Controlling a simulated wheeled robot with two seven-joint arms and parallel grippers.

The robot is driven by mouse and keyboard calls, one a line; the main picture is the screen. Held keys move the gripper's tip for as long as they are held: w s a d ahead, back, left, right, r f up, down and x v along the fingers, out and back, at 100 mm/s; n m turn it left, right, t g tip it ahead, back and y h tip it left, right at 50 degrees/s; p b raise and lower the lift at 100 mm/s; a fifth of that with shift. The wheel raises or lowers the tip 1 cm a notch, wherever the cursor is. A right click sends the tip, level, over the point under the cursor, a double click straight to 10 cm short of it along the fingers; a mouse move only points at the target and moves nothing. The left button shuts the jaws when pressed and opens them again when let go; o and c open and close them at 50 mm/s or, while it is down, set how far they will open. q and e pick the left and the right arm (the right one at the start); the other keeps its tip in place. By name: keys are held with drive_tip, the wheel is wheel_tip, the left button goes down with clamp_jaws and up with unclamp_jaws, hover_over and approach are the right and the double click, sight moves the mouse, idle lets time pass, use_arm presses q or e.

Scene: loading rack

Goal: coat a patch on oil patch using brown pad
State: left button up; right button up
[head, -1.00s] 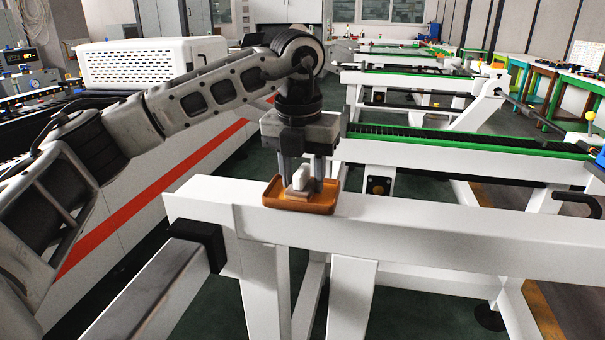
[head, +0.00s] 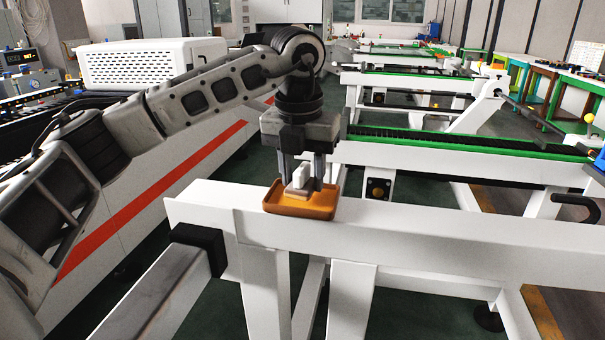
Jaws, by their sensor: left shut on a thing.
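My left gripper (head: 302,173) is pointing down over the white beam, shut on a small pad with a white upper block (head: 300,177) and a brownish base. The pad is within the outline of a shallow orange-brown tray (head: 300,211) on top of the beam. I cannot tell whether the pad's underside touches the tray floor. Part of the tray's inside is hidden by the pad and the fingers. No oil patch can be made out clearly. My right gripper is not in view.
The white beam (head: 420,232) runs to the right, its top bare beside the tray. A black-capped white bar (head: 165,285) juts toward the lower left. Green-edged rails (head: 470,143) stand behind. A white machine (head: 150,62) is at the back left.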

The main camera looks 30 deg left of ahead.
sight(303, 165)
use_arm(q)
drive_tip(key=shift+r+p, duration=1.8)
drive_tip(key=shift+r, duration=1)
drive_tip(key=shift+f, duration=0.1)
